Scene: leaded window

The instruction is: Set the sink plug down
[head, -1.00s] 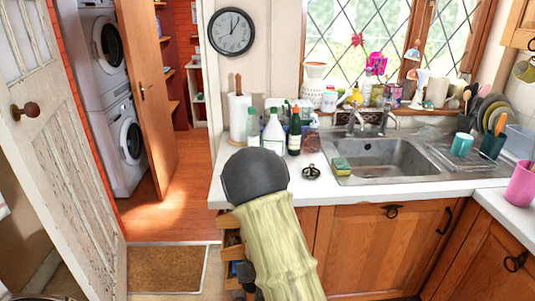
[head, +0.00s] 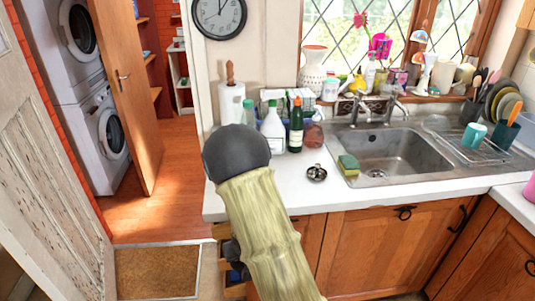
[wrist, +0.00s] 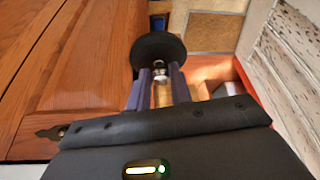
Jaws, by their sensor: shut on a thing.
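The sink plug (wrist: 158,47) is a dark round disc with a small metal fitting, seen in the wrist view just beyond my fingertips. My gripper (wrist: 159,80) is shut on it, one finger on each side of the fitting. The plug is held in the air in front of the wooden cupboard doors. The white worktop (head: 337,192) lies beyond my arm.
A small dark metal piece with a knob (head: 316,172) stands on the worktop, left of the sponge (head: 348,165) and sink (head: 392,150). Bottles (head: 273,130) stand behind. Bare worktop shows along the front edge. A paint-worn door (head: 45,165) is at left.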

